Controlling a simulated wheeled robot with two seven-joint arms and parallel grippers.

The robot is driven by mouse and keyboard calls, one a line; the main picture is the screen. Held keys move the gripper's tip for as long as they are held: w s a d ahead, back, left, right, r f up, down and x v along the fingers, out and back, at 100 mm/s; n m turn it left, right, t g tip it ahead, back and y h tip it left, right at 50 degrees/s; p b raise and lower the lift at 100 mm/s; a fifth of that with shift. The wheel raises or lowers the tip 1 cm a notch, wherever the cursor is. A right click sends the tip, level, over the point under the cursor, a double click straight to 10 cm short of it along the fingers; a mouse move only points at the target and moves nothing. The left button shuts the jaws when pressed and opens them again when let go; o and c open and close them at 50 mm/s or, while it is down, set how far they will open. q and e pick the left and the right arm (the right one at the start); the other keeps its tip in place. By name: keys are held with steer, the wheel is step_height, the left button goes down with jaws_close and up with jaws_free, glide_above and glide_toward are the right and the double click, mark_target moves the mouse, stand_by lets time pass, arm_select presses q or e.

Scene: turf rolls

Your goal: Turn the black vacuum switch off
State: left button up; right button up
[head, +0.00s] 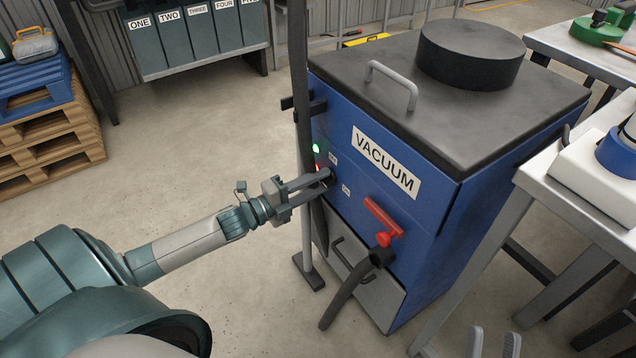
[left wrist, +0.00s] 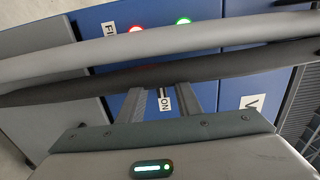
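The blue vacuum unit (head: 400,225) with its VACUUM label stands right of centre in the head view. My left gripper (head: 331,180) reaches its front panel from the left, beside the small lights and labels. Its fingers are apart around a dark spot that may be the black switch; I cannot tell whether they touch it. In the left wrist view the fingers (left wrist: 173,98) stand apart on either side of the ON label (left wrist: 161,100). My right gripper (head: 493,343) shows open at the bottom edge.
A dark upright pole (head: 301,90) stands close to the panel. A red light (left wrist: 136,32) and a green light (left wrist: 183,22) are lit. A red-handled valve (head: 382,215) with a hose juts from the front.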

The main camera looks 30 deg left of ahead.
arm_select(q)
jaws_close()
